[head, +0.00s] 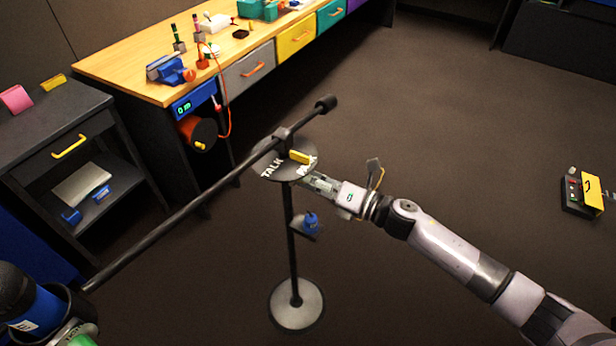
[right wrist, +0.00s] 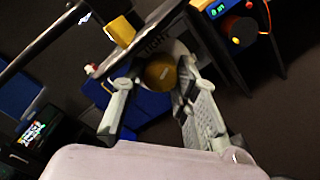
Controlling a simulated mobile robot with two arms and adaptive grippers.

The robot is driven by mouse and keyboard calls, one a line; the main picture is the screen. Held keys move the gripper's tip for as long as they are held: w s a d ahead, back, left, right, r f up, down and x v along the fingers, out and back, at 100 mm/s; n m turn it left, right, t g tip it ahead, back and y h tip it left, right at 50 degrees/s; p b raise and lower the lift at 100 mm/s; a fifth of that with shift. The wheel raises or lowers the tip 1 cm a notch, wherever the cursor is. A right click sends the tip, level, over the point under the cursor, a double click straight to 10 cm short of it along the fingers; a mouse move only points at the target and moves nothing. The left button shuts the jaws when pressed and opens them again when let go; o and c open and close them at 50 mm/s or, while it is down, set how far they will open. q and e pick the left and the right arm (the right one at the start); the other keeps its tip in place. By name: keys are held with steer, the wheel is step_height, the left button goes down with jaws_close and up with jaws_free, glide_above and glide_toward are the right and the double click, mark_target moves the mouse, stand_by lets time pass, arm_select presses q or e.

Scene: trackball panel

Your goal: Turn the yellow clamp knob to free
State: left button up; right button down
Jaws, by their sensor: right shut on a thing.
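The round yellow clamp knob (right wrist: 161,73) shows in the right wrist view, between the two fingers of my right gripper (right wrist: 158,97), which is shut on it. A pale bar mark is on the knob's face, and lettering that seems to read TIGHT is just above it. The knob is hidden there. A yellow lever (head: 300,157) lies on the disc; it also shows in the right wrist view (right wrist: 120,31). My left gripper is not in view.
The disc sits on a thin black stand with a round base (head: 297,304). A long dark boom (head: 200,200) crosses it toward the lower left. A blue item (head: 311,223) sits on a small shelf on the pole.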

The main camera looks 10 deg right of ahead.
steer(key=c, duration=1.2)
jaws_free()
steer(key=shift+c, duration=0.2)
